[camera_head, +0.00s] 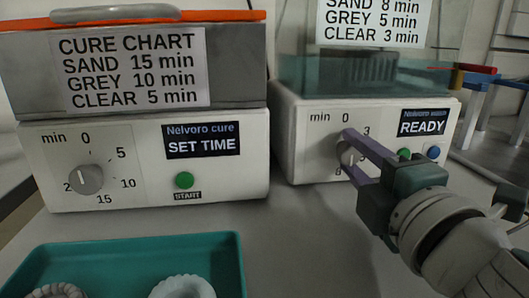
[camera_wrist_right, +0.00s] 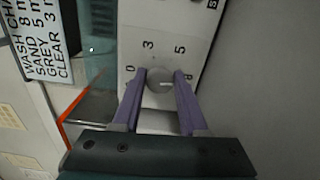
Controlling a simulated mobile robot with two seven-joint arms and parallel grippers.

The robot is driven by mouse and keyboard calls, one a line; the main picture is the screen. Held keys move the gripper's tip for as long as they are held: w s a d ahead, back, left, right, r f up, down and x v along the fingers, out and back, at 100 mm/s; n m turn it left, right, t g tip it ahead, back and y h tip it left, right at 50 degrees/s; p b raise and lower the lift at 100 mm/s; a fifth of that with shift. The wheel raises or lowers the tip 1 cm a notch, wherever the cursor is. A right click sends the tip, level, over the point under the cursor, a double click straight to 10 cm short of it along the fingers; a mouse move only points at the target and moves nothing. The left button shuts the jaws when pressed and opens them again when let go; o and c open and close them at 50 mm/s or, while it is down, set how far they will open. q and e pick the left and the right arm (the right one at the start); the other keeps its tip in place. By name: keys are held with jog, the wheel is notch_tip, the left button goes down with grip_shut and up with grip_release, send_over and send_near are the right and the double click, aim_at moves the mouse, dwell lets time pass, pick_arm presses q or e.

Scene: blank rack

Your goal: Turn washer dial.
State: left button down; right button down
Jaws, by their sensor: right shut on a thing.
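The washer (camera_head: 300,150) is the white box at the right in the head view, with a teal see-through top and a display reading READY. Its grey round dial (camera_wrist_right: 158,84) sits among the marks 0, 3, 5 and 8. A light pointer line on the dial faces the 8 side in the wrist view. My right gripper (camera_head: 345,150) has its purple fingers on either side of the dial and is shut on it; in the wrist view the fingers (camera_wrist_right: 160,80) touch it left and right. The fingers partly hide the dial in the head view. My left gripper is not in view.
The cure unit (camera_head: 230,180) stands left of the washer, with its own dial (camera_head: 87,179), green START button (camera_head: 183,180) and SET TIME display. A teal tray (camera_head: 225,250) with rings is in front. Green (camera_head: 404,154) and blue (camera_head: 433,152) buttons sit beside my gripper.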

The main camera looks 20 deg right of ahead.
jog(key=shift+m, duration=0.5)
jog(key=shift+c, duration=2.4)
grip_release()
jog(key=b+v, duration=0.1)
jog(key=v, duration=0.3)
jog(key=b+v, duration=0.2)
jog(key=v, duration=0.2)
jog(key=shift+s+a+f, duration=0.1)
jog(key=shift+s+f, duration=0.15)
jog(key=shift+s, duration=0.05)
jog(key=shift+s+a+r, duration=0.2)
jog(key=shift+s+r, duration=0.05)
jog(key=shift+s, duration=0.4)
jog(key=shift+r, duration=0.1)
